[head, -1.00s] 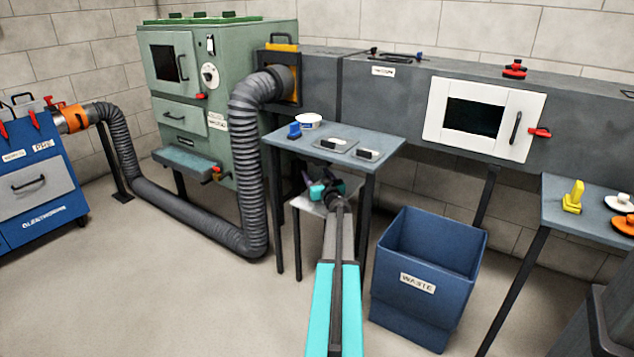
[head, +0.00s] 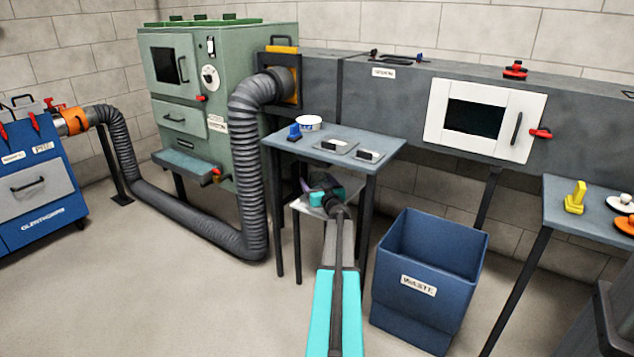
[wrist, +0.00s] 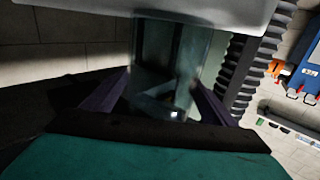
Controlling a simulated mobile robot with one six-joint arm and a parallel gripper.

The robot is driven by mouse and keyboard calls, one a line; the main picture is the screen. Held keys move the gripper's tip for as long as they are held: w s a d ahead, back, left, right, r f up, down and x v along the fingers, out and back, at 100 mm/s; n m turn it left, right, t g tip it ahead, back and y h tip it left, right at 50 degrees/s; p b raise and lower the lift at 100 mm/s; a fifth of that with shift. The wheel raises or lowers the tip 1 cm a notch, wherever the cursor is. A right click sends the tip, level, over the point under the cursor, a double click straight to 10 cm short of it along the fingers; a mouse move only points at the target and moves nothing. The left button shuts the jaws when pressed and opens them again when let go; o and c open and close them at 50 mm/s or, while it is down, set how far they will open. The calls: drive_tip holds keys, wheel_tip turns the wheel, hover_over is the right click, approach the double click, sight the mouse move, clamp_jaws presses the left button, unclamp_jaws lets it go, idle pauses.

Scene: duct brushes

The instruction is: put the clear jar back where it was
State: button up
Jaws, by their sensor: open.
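The clear jar (wrist: 170,55) shows in the wrist view between the two dark purple fingers of my gripper (wrist: 158,98). The fingers stand apart, one on each side of it; I cannot tell whether either touches it. The wrist picture appears upside down, and the jar's end at the top of the picture meets the pale lower shelf (wrist: 75,8). In the head view my gripper (head: 312,190) is at that shelf (head: 305,208), under the grey table top. I cannot make out the jar in the head view.
The table top (head: 345,135) above my gripper holds a white bowl (head: 309,123), a blue block-like item (head: 295,132) and two small plates. Dark table legs (head: 368,215) stand close by. A blue waste bin (head: 425,290) is to the right, a ribbed duct (head: 245,170) to the left.

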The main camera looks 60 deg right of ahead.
drive_tip(key=shift+r, duration=0.15)
drive_tip(key=shift+p+v, duration=0.3)
drive_tip(key=shift+v, duration=0.6)
drive_tip(key=shift+p+v, duration=1.4)
drive_tip(key=shift+v, duration=3.65)
drive_tip(key=shift+s, duration=0.1)
